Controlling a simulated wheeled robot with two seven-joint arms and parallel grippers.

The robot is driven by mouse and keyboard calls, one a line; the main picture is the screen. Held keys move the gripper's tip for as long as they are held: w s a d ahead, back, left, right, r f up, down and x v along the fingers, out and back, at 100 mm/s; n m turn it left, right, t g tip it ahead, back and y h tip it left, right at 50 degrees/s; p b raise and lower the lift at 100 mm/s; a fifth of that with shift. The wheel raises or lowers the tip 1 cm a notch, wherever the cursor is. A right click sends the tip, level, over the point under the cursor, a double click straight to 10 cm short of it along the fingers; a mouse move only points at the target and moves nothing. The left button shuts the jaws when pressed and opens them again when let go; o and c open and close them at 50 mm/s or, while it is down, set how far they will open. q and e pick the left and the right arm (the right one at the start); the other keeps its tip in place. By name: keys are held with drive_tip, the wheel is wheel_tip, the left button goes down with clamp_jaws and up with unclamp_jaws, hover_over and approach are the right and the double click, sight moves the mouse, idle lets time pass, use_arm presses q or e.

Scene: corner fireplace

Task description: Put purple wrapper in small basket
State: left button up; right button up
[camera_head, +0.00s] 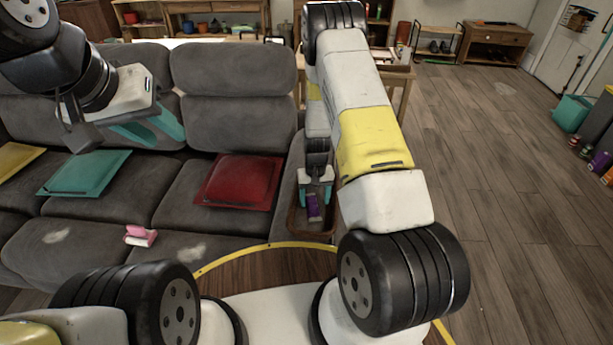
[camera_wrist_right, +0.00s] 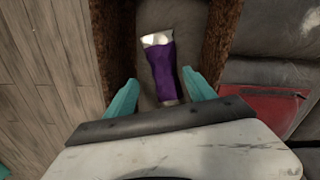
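In the right wrist view the wrapper (camera_wrist_right: 163,70) lies lengthwise between the basket's dark wicker walls (camera_wrist_right: 112,45). My right gripper (camera_head: 316,178) points down over the basket. Its teal fingers are apart on either side of the wrapper's near end, with gaps visible between them and the wrapper in the wrist view. My left gripper (camera_head: 150,132) is raised above the sofa at the left, its teal fingers apart and nothing seen between them.
The grey sofa (camera_head: 234,110) carries a red cushion (camera_head: 240,182), a teal cushion (camera_head: 85,172) and a small pink-and-white object (camera_head: 140,236). The wooden floor (camera_head: 500,170) to the right is mostly clear. A teal bin (camera_head: 572,113) stands at the far right.

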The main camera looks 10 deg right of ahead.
drive_tip(key=s+a+r+t+y, duration=0.1)
drive_tip(key=s+r, duration=0.1)
drive_tip(key=r, duration=1.4)
drive_tip(key=s+a+r+t+y, duration=0.1)
drive_tip(key=s+r+t, duration=0.15)
drive_tip(key=r, duration=1.35)
drive_tip(key=s+r+t, duration=0.2)
drive_tip(key=s+r, duration=1.3)
drive_tip(key=s, duration=0.4)
drive_tip(key=shift+s+r+n+t, duration=0.15)
drive_tip(key=shift+s+n+t, duration=0.2)
drive_tip(key=shift+n, duration=0.05)
drive_tip(key=shift+a, duration=0.15)
